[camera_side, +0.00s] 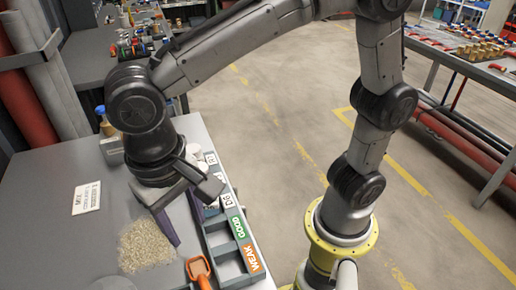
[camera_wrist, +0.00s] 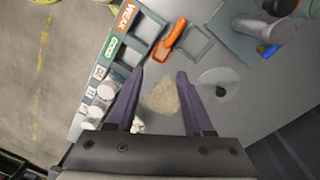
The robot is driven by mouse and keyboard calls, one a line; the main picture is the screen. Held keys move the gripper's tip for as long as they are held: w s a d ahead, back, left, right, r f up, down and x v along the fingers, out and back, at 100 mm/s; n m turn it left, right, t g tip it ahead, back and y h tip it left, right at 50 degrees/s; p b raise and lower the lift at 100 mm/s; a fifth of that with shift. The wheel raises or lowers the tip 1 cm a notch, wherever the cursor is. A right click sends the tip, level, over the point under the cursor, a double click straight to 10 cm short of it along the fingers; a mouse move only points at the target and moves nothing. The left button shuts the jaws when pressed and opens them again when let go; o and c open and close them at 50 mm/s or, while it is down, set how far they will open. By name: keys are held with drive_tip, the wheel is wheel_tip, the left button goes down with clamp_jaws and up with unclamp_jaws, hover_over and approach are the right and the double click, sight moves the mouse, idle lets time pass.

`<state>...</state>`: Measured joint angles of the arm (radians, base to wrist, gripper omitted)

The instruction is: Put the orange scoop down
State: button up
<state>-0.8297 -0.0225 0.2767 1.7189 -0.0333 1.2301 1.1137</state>
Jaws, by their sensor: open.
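The orange scoop (camera_side: 199,271) lies on the grey table near the front, beside the labelled tray; it also shows in the wrist view (camera_wrist: 170,39), beyond my fingertips. My gripper (camera_side: 169,225) is open and empty, pointing down over the table close to a pile of tan grains (camera_side: 145,245). In the wrist view my two purple fingers (camera_wrist: 160,78) stand wide apart with the grain pile (camera_wrist: 162,97) between them in the picture. The scoop is apart from the fingers. In the side view the lower end of the scoop's handle is cut off by the frame edge.
A tray (camera_side: 222,240) with green GOOD and orange WEAK labels runs along the table's right edge. White containers (camera_wrist: 98,103) stand in it. A square grey frame (camera_wrist: 196,44) lies by the scoop. A white sign (camera_side: 86,198) lies at left. The table's left side is mostly clear.

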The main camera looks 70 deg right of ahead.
drive_tip(key=d+r+n+t+y, duration=0.15)
drive_tip(key=d+r, duration=0.25)
drive_tip(key=d, duration=1)
drive_tip(key=s+d+f+n+t, duration=0.1)
drive_tip(key=s+d+t, duration=0.3)
drive_tip(key=d, duration=0.6)
drive_tip(key=s, duration=0.2)
drive_tip(key=shift+s+d+f+n+h, duration=0.15)
drive_tip(key=shift+s+f+n+h, duration=0.2)
drive_tip(key=shift+f, duration=0.05)
drive_tip(key=c, duration=0.4)
drive_tip(key=shift+o, duration=0.2)
